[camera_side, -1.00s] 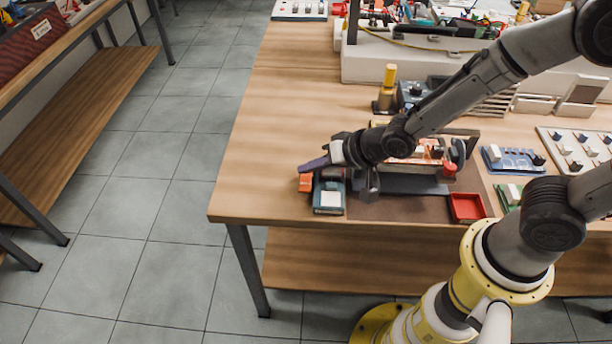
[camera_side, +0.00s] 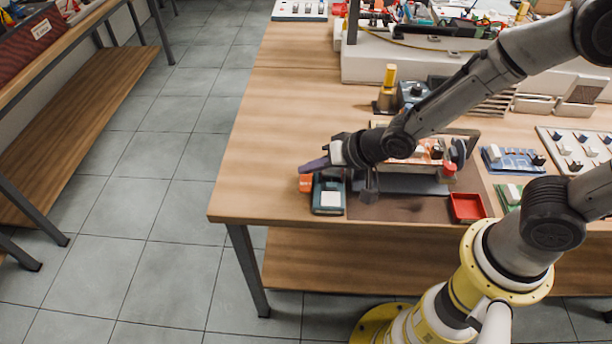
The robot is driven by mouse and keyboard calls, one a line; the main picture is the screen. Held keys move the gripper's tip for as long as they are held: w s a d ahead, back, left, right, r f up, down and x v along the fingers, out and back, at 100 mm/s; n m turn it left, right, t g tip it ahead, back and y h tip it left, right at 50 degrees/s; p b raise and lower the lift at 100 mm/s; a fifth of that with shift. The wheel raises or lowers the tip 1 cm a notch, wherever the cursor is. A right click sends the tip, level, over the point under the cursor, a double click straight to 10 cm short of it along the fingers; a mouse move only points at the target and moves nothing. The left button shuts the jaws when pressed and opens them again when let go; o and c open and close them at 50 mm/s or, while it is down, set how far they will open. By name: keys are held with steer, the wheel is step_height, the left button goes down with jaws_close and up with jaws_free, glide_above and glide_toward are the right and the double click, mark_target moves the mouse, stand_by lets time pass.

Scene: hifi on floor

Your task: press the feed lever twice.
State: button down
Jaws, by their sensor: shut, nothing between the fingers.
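A small teal device (camera_side: 328,197) with a white square on top sits at the front left part of the bench. An orange part (camera_side: 305,184) sticks out at its left side; it looks like the feed lever, but it is too small to be sure. My gripper (camera_side: 314,164) points left, with its shut purplish fingers just above and behind the orange part. I cannot tell from this angle whether the fingertips touch it. Nothing shows between the fingers. The gripper partly hides the back of the teal device.
A machine with red and grey parts (camera_side: 437,165) stands right of the device, partly behind my arm. A red tray (camera_side: 466,208) lies on the brown mat. A yellow-topped post (camera_side: 389,76) stands behind. The bench (camera_side: 270,130) is clear to the left and back left.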

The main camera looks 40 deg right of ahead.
mark_target(311, 181)
steer(key=shift+f, duration=0.35)
steer(key=shift+f, duration=0.85)
stand_by(1.1)
steer(key=shift+r, duration=1.2)
steer(key=shift+r, duration=0.1)
steer(key=shift+r, duration=2.45)
stand_by(0.4)
step_height(311, 181, up, 4)
steer(key=shift+f, duration=0.1)
